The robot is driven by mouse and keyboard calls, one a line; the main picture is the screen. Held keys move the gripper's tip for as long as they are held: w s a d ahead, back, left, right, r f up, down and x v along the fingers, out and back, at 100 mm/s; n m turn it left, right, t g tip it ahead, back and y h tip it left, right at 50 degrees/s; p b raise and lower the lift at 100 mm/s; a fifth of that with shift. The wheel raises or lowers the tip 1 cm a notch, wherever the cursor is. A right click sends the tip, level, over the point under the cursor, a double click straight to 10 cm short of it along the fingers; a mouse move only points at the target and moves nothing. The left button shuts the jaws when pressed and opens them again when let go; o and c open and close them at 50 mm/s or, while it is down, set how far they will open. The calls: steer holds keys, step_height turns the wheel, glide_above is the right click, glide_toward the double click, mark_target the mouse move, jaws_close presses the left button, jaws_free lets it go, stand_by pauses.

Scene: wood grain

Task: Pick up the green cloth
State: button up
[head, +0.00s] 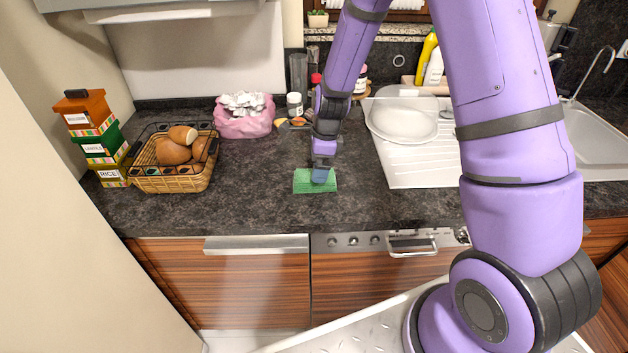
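The green cloth (303,184) lies flat on the dark countertop, near its front edge and left of the white drainboard. My gripper (320,176) points down at the cloth, with its tip over the cloth's upper right part and hiding some of it. The fingers look very close to the cloth or touching it. They are too small and too much in line with the view to tell their opening, or whether any cloth is between them.
A bread basket (172,181) and stacked boxes (102,137) stand at the left. A pink bag (244,122) and small jars (294,104) are behind. The white drainboard (423,172) with a plate (402,124) is to the right. The counter between basket and cloth is clear.

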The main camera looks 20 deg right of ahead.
steer(key=f, duration=0.2)
steer(key=a+f, duration=0.1)
steer(key=f, duration=0.1)
steer(key=shift+f, duration=0.35)
steer(key=c, duration=1)
